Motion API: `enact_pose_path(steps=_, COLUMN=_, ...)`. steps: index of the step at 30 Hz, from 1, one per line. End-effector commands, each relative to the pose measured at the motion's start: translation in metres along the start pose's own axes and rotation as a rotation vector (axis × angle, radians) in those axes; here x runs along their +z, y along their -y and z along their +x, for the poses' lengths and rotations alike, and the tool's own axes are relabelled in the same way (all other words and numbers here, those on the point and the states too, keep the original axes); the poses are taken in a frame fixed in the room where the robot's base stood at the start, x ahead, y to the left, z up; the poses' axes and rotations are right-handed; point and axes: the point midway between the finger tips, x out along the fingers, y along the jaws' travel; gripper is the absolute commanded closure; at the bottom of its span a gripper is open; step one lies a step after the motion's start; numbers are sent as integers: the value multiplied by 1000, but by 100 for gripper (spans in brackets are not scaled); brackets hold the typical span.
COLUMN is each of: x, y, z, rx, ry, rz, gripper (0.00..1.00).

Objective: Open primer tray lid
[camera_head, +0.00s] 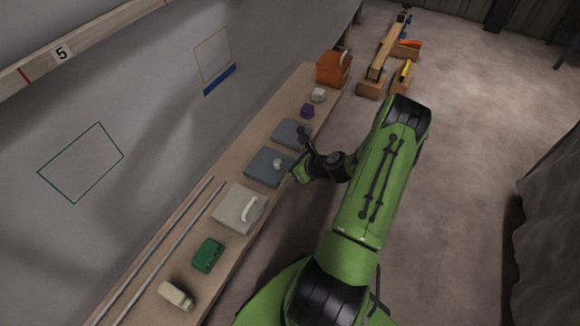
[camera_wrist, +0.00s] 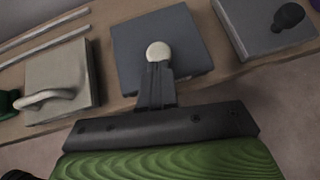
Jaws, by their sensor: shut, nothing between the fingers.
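Three flat lidded trays stand in a row on the bench; I cannot tell by a label which is the primer tray. The middle blue-grey tray (camera_head: 262,170) has a round white knob (camera_head: 278,163) on its lid. My gripper (camera_wrist: 158,68) is shut and empty, its fingertips right at the white knob (camera_wrist: 158,51) in the wrist view; whether they touch it I cannot tell. That tray's lid (camera_wrist: 130,45) lies flat and looks closed. The light grey tray (camera_head: 232,212) has a bar handle (camera_head: 250,208). The far blue-grey tray (camera_head: 284,132) has a black knob (camera_wrist: 288,16).
On the narrow bench (camera_head: 150,278) are a green box (camera_head: 208,255), a cream container (camera_head: 176,295), two long rods (camera_head: 150,250), a purple item (camera_head: 307,111), a white item (camera_head: 319,95) and an orange box (camera_head: 333,68). The wall borders the bench; open floor (camera_head: 465,130) lies right.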

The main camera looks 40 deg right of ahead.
Motion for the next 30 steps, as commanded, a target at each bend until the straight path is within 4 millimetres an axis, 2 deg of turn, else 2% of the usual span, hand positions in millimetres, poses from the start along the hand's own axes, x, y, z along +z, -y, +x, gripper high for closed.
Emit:
enact_pose_path(steps=4, x=16, y=-5, z=18, rx=5, ry=1, rz=-4, gripper=100)
enact_pose_path(steps=9, x=43, y=-13, z=54, rx=6, ry=1, rz=-6, gripper=100)
enact_pose_path(steps=15, x=61, y=-17, z=81, rx=2, ry=1, rz=-2, gripper=100)
enact_pose_path(steps=30, x=62, y=-17, z=83, rx=1, ry=0, rz=0, gripper=100)
